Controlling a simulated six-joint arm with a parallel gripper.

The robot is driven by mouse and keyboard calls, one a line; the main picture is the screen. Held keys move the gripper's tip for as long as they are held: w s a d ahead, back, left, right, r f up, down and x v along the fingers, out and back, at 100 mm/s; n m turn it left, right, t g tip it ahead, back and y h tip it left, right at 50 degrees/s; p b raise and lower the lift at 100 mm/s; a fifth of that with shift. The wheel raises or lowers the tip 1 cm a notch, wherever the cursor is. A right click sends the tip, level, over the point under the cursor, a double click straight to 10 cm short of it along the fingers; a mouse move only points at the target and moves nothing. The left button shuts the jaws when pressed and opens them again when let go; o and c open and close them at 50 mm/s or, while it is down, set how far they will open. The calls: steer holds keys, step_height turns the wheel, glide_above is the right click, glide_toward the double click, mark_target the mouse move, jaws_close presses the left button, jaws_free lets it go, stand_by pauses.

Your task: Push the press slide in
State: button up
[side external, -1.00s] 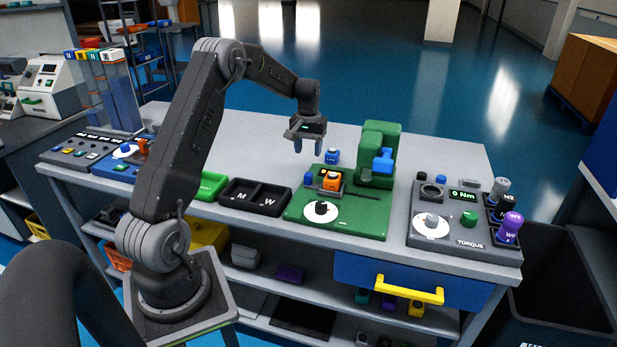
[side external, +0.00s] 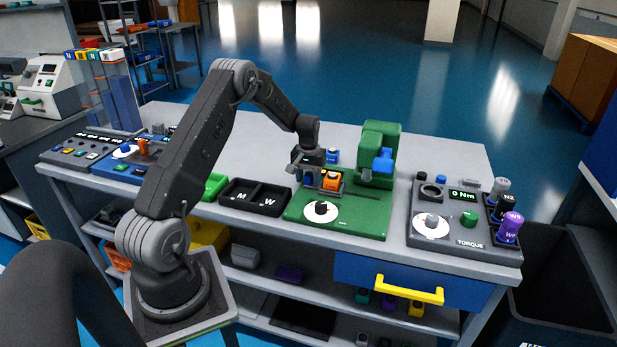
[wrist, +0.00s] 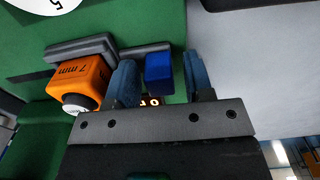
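The green press (side external: 378,150) stands on the green base plate (side external: 355,222), with a blue part (side external: 383,160) on its front. An orange block (side external: 331,181) sits left of the press column; in the wrist view the orange block (wrist: 82,82) is marked "7 mm" and rests by a grey slide piece (wrist: 85,47). A small blue block (wrist: 158,72), seemingly the slide's handle, lies between the fingers of my gripper (wrist: 160,85). My gripper (side external: 309,172) is low beside the orange block, fingers apart. The right finger shows a gap; contact on the left is unclear.
A white dial (side external: 321,212) is at the front of the plate. Another blue block (side external: 333,156) stands behind the orange one. The table behind is clear.

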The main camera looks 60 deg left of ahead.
mark_target(331, 174)
jaws_close()
steer(key=w+d, duration=0.5)
stand_by(0.4)
steer(key=shift+o, duration=0.6)
jaws_free()
steer(key=shift+r, duration=0.1)
step_height(331, 174, up, 14)
steer(key=shift+o, duration=0.2)
steer(key=shift+s+f, duration=0.1)
steer(key=shift+f, duration=0.1)
